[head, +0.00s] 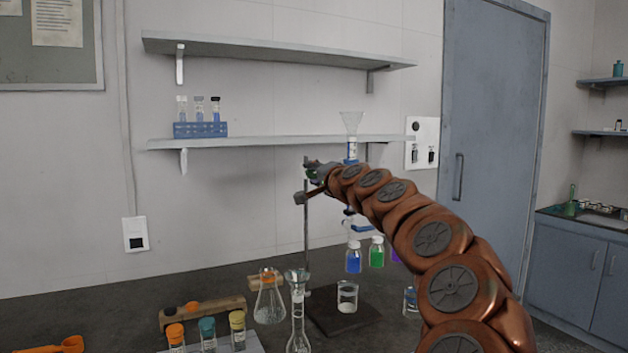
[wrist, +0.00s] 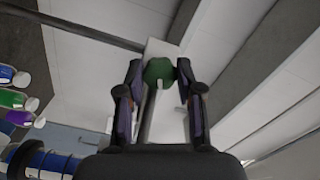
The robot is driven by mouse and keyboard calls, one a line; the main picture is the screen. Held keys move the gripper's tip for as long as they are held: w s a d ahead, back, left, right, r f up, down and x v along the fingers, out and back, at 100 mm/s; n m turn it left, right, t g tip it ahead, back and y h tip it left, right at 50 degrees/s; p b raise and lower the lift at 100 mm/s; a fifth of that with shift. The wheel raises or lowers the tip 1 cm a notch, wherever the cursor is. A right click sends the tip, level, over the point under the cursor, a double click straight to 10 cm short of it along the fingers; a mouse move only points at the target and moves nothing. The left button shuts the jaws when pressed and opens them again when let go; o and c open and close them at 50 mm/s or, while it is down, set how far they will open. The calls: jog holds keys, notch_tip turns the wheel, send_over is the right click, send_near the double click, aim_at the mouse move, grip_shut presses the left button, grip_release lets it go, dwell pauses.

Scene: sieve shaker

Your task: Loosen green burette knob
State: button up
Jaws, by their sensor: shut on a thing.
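The green burette knob (wrist: 159,72) shows in the wrist view between the fingertips of my gripper (wrist: 159,80). The two fingers are closed on it from both sides. It sits against a pale clamp block (wrist: 163,48) on a dark rod (wrist: 75,26). In the head view my gripper (head: 318,172) is at the upper part of the burette stand (head: 306,235), and the knob is hidden there. The burette is mostly hidden behind my arm, with a funnel (head: 351,122) above it.
A beaker (head: 347,296) stands on the stand's dark base (head: 345,318). Flasks (head: 270,300) and capped vials (head: 207,332) stand on the bench in front. Blue (head: 354,258) and green (head: 376,252) bottles are to the right. A wall shelf (head: 280,142) is just behind my gripper.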

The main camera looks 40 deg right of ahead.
jog(key=o, duration=1.2)
jog(key=shift+s, duration=0.1)
jog(key=shift+v, duration=5.9)
